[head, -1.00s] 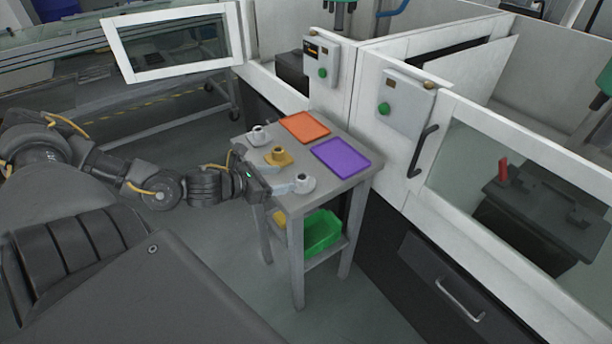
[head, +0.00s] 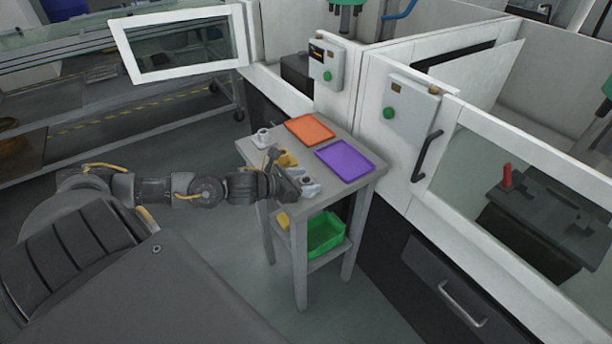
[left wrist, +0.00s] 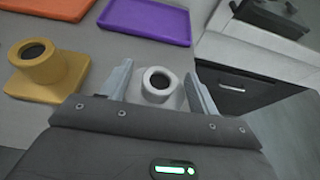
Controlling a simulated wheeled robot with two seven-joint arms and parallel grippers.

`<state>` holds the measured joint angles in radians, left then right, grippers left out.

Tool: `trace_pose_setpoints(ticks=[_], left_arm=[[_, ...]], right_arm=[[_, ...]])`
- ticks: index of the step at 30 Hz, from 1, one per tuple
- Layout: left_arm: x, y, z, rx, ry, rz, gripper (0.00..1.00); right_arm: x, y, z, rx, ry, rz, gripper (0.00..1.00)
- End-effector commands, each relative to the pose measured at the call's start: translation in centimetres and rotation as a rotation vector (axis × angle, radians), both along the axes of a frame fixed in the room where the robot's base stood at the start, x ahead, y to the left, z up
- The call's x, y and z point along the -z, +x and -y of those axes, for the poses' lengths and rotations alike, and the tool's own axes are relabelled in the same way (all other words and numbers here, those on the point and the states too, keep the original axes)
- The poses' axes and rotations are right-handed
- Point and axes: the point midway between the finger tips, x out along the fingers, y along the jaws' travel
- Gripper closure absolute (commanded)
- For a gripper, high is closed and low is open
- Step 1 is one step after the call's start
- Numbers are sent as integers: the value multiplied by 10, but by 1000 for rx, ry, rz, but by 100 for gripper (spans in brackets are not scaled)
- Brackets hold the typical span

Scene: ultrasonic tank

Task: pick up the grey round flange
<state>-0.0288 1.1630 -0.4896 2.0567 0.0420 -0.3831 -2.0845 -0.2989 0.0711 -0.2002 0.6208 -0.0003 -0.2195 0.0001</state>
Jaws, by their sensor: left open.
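The grey round flange (left wrist: 160,88), with a short upright collar and a dark bore, stands on the grey table near its front corner. In the left wrist view it sits between the two pale fingers of my left gripper (left wrist: 158,78), which is open. Its lower part is hidden behind the gripper body. In the head view the flange (head: 306,180) is partly covered by my left gripper (head: 308,187). I cannot tell whether the fingers touch it. My right gripper is not in view.
A yellow flange with a square base (left wrist: 47,72) stands beside it, and another grey flange (head: 263,138) stands further left. An orange tray (head: 310,130) and a purple tray (head: 345,160) lie behind. A green bin (head: 325,234) sits on the lower shelf. White machine enclosures stand beyond the table.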

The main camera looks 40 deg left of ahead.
Motion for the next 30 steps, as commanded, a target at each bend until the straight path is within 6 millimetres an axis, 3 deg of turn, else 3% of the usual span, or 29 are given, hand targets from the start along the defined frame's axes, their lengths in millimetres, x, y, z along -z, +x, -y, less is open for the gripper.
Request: trace_pose_setpoints(ticks=[5,13,25,30], left_arm=[[6,19,6,0,-1,1,39],[10,21,7,1,0,-1,39],[11,20,7,1,1,-4,90],[11,20,7,1,2,-4,92]], right_arm=[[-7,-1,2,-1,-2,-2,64],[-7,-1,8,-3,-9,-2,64],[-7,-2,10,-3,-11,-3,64],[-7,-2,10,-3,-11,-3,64]])
